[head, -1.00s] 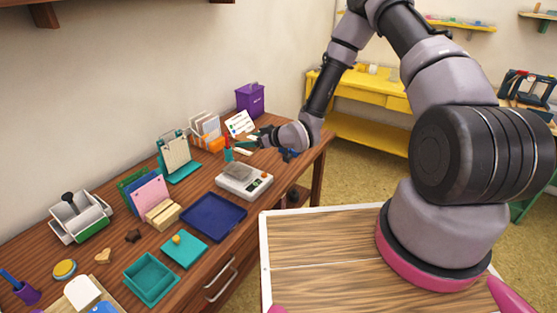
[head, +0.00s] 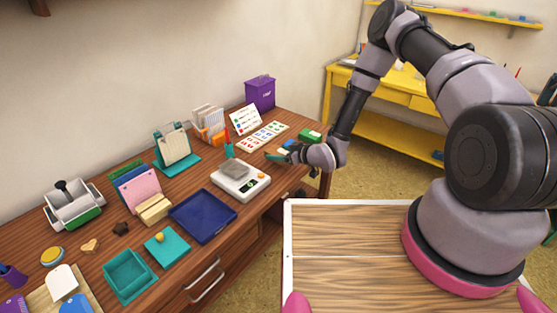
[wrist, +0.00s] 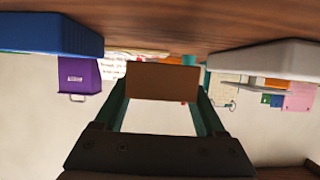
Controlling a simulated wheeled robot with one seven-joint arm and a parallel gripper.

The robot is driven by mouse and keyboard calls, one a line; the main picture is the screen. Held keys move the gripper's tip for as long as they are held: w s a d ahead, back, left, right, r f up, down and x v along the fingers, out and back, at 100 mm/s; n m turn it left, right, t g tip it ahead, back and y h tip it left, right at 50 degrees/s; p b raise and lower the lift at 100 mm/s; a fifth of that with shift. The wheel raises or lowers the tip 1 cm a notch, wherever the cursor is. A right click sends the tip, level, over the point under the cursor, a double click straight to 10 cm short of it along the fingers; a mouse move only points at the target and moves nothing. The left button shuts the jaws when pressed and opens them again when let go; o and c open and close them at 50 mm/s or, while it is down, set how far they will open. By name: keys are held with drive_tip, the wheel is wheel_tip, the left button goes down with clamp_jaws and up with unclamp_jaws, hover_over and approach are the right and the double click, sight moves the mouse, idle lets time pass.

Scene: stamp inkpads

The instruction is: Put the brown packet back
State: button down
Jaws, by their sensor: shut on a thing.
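My gripper (head: 278,156) is at the right part of the desk in the head view, low beyond the scale and in front of the colour-square sheet. In the wrist view its two teal fingers are shut on the brown packet (wrist: 162,82), a flat brown block held between the fingertips. The desk surface runs along the top of that view, and the packet looks close to it; I cannot tell whether they touch. In the head view the packet is too small or hidden to make out.
The scale (head: 241,187) bears a grey slab. A blue pad (head: 287,146) and a green pad (head: 310,135) lie near the desk's right end. Behind are the sheet (head: 263,135), a list card (head: 245,119), a purple box (head: 260,93) and a teal cup (head: 229,150).

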drive_tip(key=shift+f, duration=1.4)
drive_tip(key=shift+f, duration=0.1)
unclamp_jaws()
